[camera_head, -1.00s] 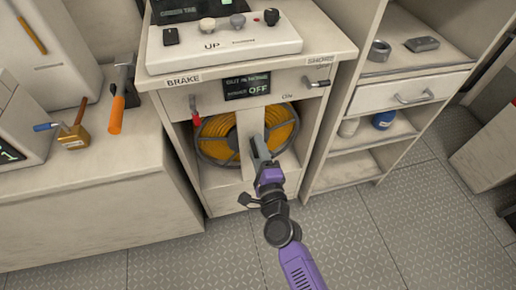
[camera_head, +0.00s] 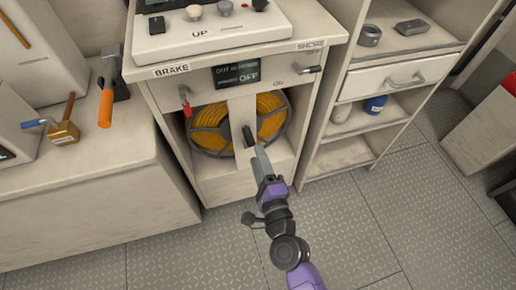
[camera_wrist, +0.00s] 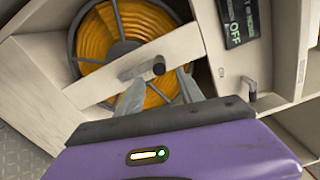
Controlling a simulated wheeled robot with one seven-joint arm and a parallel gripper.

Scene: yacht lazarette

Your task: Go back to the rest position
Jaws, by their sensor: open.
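My gripper (camera_head: 256,152) is in front of the cabinet, near the pale post that crosses the yellow hose reel (camera_head: 272,113). In the wrist view its two grey fingers (camera_wrist: 160,92) are apart with nothing held between them. A dark peg (camera_wrist: 143,68) sticks out of the post just beyond the fingertips; I cannot tell the exact gap to it. My purple arm reaches up from the lower right of the head view.
Open shelves (camera_head: 345,155) stand right. The floor in front is clear.

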